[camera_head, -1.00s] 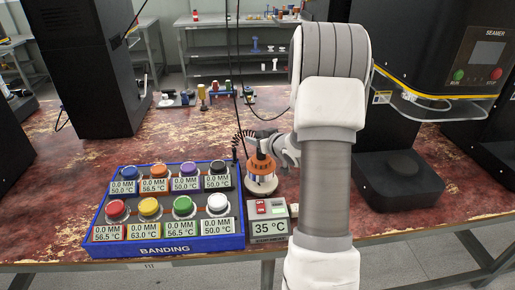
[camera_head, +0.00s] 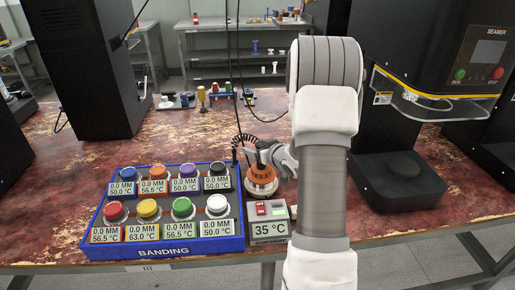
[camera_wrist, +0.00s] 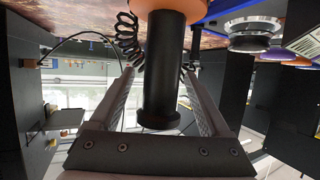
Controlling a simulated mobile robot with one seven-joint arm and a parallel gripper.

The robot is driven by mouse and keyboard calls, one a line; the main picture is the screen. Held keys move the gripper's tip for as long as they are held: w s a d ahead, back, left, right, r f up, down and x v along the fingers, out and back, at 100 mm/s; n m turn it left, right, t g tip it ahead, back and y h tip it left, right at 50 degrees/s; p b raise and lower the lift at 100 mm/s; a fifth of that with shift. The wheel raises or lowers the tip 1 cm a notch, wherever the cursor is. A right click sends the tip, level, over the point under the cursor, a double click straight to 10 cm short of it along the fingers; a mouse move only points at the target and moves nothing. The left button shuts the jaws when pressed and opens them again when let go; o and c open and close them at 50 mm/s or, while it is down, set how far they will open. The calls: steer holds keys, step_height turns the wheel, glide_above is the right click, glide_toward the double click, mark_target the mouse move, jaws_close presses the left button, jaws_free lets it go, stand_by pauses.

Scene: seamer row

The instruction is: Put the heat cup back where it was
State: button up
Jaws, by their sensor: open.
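The heat cup (camera_head: 262,178) is an orange round body with a black handle. In the head view it stands on the table between the blue banding box and the 35 °C control box, on a pale base. In the wrist view its black handle (camera_wrist: 162,75) lies between my two fingers, with the orange body at the top edge. My gripper (camera_head: 260,152) is open around the handle, with a gap visible on both sides. It also shows in the wrist view (camera_wrist: 160,80). The handle is mostly hidden by my gripper in the head view.
The blue banding box (camera_head: 165,250) with several coloured-top cups is close on the left. The control box (camera_head: 268,229) stands in front. A coiled black cord (camera_wrist: 128,40) runs beside the handle. The black seamer (camera_head: 400,180) stands at the right.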

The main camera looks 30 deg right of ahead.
steer(key=shift+r, duration=0.15)
steer(key=shift+s+r, duration=0.1)
steer(key=shift+r, duration=0.1)
steer(key=p+v, duration=0.2)
steer(key=v, duration=0.9)
steer(key=shift+s, duration=0.4)
